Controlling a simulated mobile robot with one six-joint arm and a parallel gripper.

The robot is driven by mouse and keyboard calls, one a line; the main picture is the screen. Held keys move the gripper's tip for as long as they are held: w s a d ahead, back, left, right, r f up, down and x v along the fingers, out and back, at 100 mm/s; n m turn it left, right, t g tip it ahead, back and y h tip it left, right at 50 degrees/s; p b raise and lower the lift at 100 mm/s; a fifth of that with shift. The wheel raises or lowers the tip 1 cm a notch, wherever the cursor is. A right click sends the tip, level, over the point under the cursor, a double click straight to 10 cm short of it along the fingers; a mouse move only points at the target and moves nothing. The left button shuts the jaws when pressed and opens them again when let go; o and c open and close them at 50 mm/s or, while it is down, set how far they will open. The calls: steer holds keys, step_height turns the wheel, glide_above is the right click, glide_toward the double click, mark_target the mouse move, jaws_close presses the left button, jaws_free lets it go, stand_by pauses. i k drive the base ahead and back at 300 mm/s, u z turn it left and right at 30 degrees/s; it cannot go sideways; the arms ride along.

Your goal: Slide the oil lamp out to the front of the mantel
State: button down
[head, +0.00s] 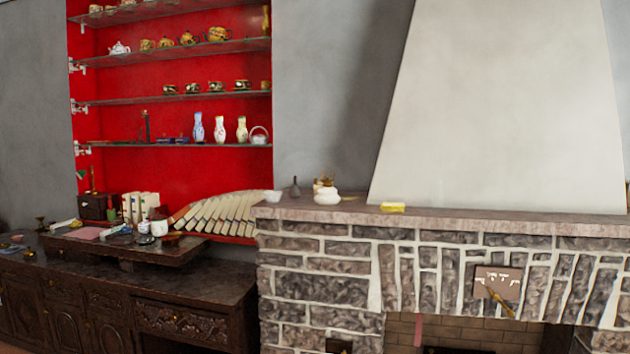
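The stone mantel (480,219) runs across the right half of the head view, above a stone fireplace. Small items stand near its left end. A white rounded pot-like object (327,198) with a gold-brown piece at its top stands there. Left of it is a small dark vase-shaped object (295,188) with a thin neck. Either could be the oil lamp; they are too small to tell. My gripper is not in view.
A white bowl (272,197) stands at the mantel's left end, and a yellow block (393,207) lies to the right. The mantel's right part looks clear. Left are a dark carved cabinet (190,287) with a cluttered top and red-backed glass shelves (180,98) of teapots.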

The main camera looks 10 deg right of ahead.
mark_target(327, 196)
steer(key=u, duration=0.55)
steer(key=i, duration=0.95)
steer(key=u, duration=0.05)
steer(key=k, duration=0.9)
steer(key=z, duration=0.2)
steer(key=i, duration=0.65)
steer(key=u, duration=0.05)
